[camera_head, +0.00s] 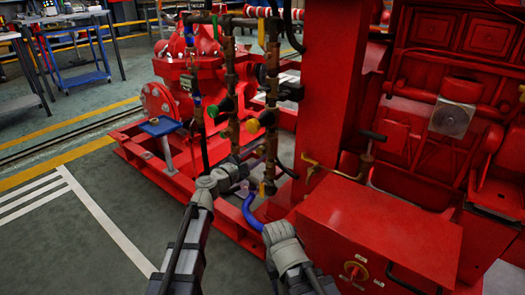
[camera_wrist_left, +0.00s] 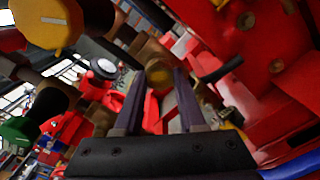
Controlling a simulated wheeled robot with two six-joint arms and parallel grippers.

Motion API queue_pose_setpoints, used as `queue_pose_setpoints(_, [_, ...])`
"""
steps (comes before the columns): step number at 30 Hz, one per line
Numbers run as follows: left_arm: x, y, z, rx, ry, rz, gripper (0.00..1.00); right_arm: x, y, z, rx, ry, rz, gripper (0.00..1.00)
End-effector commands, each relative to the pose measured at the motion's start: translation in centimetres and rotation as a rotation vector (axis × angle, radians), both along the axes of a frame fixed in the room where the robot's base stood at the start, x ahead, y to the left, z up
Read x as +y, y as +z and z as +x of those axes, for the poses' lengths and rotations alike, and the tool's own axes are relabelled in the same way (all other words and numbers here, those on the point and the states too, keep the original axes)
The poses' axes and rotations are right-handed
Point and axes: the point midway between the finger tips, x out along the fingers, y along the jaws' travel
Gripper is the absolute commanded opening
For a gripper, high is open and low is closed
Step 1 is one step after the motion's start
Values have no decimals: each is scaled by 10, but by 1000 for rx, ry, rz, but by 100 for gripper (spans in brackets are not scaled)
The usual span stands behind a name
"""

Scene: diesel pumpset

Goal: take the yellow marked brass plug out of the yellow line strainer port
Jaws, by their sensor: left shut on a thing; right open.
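My left gripper (camera_head: 240,186) is low at the pipework, beside the yellow-marked line. In the left wrist view its two dark fingers (camera_wrist_left: 167,78) are closed around a small brass-coloured piece (camera_wrist_left: 158,76), which I take for the yellow marked plug. The fingers hide part of it, and I cannot tell whether it is still seated in the port. The yellow line strainer is partly hidden low on the brass pipe; a yellow mark (camera_head: 262,190) shows there. My right gripper (camera_head: 278,233) is lower and to the right, apart from the plug; its fingers are hard to make out.
A yellow knob (camera_head: 253,126) and a green knob (camera_head: 212,110) sit on the upright pipes above. A blue curved piece (camera_head: 250,212) lies by my right gripper. A red box (camera_head: 375,235) and a red column (camera_head: 330,80) crowd the right.

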Motion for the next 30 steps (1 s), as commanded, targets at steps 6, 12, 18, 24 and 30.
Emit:
queue_pose_setpoints(6, [3,0,-3,-1,1,0,0,0,0,0,0,0,0,50])
queue_pose_setpoints(12, [5,0,-6,-1,1,0,0,0,0,0,0,0,0,50])
queue_pose_setpoints(18, [7,0,-9,0,0,0,0,0,0,0,0,0,0,50])
queue_pose_setpoints(24, [9,0,-12,0,0,0,0,0,0,0,0,0,0,50])
queue_pose_setpoints(30, [10,0,-14,0,0,0,0,0,0,0,0,0,0,50])
